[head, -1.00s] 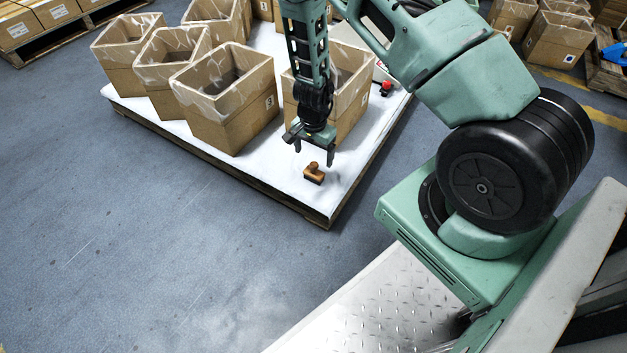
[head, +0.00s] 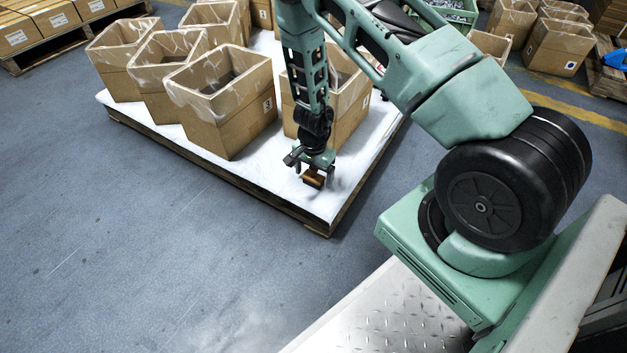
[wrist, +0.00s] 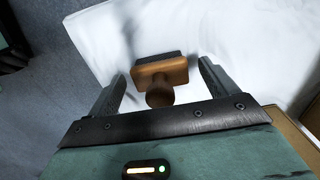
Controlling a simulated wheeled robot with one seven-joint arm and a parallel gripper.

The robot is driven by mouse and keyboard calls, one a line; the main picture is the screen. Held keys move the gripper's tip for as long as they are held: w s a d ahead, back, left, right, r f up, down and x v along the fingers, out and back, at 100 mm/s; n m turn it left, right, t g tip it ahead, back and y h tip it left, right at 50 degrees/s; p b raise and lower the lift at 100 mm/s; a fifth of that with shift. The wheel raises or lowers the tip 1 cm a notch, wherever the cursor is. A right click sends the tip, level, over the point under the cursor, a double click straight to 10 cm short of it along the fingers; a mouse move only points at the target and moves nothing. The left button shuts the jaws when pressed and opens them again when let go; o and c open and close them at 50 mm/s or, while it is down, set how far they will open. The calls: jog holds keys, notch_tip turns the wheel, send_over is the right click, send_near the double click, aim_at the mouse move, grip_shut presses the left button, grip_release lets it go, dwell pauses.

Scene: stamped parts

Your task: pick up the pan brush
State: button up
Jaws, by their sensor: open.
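The pan brush (head: 313,179) is a small brown wooden block with a stubby handle, on the white-covered pallet (head: 258,181) near its front corner. In the wrist view the brush (wrist: 160,74) shows its orange-brown body, dark bristles on the far side and a round handle end pointing at my gripper. My gripper (head: 312,170) is directly above the brush in the head view. In the wrist view my gripper (wrist: 160,92) is open, with one finger on each side of the brush and gaps between. The top of the brush is partly hidden by my gripper in the head view.
Several open cardboard boxes with plastic liners stand on the pallet, one (head: 222,100) left of my gripper and one (head: 345,100) close behind my arm. The pallet's front edge is near the brush. The grey floor (head: 130,240) in front is clear.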

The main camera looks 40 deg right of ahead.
jog(key=c, duration=1.2)
jog(key=shift+o, duration=0.2)
jog(key=shift+r, duration=0.1)
notch_tip(320, 180, up, 10)
jog(key=p, duration=0.6)
